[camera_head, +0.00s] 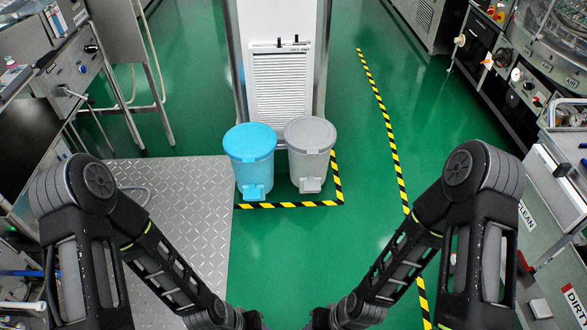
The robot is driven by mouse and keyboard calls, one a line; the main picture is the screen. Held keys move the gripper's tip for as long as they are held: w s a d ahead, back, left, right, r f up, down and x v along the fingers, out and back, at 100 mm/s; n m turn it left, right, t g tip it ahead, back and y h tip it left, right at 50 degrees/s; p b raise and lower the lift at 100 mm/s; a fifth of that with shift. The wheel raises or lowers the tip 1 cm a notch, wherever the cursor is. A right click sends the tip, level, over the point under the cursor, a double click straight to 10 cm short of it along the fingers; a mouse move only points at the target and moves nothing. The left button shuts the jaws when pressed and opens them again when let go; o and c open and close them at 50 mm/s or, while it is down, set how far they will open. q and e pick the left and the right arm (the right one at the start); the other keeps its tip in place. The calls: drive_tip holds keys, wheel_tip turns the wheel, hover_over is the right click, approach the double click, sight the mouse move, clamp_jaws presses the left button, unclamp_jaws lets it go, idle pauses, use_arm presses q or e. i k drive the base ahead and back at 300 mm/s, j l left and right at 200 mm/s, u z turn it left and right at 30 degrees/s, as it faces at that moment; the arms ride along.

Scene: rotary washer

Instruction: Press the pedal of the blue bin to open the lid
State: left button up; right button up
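A blue bin (250,160) stands on the green floor ahead of me, left of a grey bin. Its round lid (249,141) is shut. Its light blue pedal (253,191) juts out at the foot of the bin, facing me. My two arms come in from the left and the right and bend inward at the bottom of the view. Both grippers lie outside the picture, below its bottom edge. Nothing of mine touches the bin or the pedal.
The grey bin (310,150) with its own pedal (311,184) stands close beside. Black-yellow tape (290,204) edges the bins. A metal plate (190,200) lies left. A white cabinet (281,80) stands behind. Machines line both sides. Green floor is open before the bins.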

sight(252, 193)
drive_tip(key=i+z, duration=0.3)
drive_tip(key=i, duration=0.35)
drive_tip(key=i+j+z, duration=0.1)
drive_tip(key=i+z, duration=0.25)
drive_tip(key=i, duration=0.35)
